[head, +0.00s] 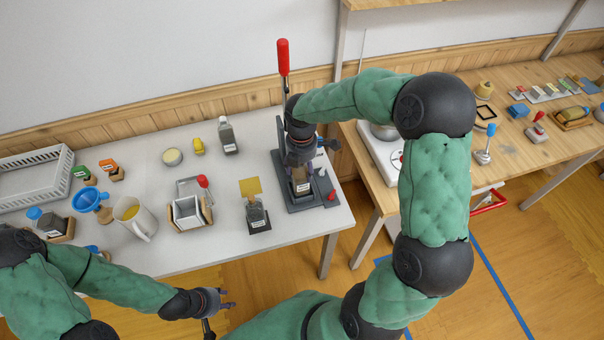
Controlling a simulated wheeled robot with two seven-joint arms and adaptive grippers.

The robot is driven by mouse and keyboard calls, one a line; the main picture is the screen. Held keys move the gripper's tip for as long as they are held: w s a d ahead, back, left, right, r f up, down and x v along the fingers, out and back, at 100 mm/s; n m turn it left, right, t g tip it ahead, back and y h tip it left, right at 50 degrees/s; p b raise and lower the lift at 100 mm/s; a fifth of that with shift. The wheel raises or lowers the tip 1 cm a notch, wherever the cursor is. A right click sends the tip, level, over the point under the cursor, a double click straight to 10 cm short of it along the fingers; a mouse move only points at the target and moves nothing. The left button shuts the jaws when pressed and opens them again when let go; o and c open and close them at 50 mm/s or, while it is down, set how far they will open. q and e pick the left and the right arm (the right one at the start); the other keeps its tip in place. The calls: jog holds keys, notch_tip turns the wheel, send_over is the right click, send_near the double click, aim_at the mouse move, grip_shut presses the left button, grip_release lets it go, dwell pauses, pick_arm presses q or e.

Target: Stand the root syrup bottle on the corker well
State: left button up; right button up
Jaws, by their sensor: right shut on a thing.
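My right gripper (301,168) reaches down in front of the corker (282,140), a dark press with a tall red-handled lever (283,58). It is shut on a small brownish bottle with a white label (302,187), which looks like the root syrup bottle; the label is too small to read. The bottle is upright over the corker's base (300,207). The gripper hides its top and the well, so I cannot tell whether it touches the well. My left gripper (230,298) is empty and open, off the table's front edge.
A grey labelled bottle (228,136) stands behind. A dark holder with a yellow card (251,188), a framed container (187,211), a jug (134,218) and a blue funnel (90,201) stand left of the corker. A wooden bench (520,150) is at right.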

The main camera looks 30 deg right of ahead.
jog(key=shift+w+d+f+b, duration=0.15)
jog(key=shift+f+b, duration=0.1)
jog(key=shift+f, duration=0.65)
jog(key=shift+w+d+f+b, duration=0.1)
jog(key=shift+f+b, duration=0.1)
jog(key=shift+f, duration=0.7)
jog(key=shift+f, duration=0.15)
jog(key=o, duration=1.6)
notch_tip(320, 180, up, 12)
jog(key=p, duration=0.3)
jog(key=shift+s, duration=0.1)
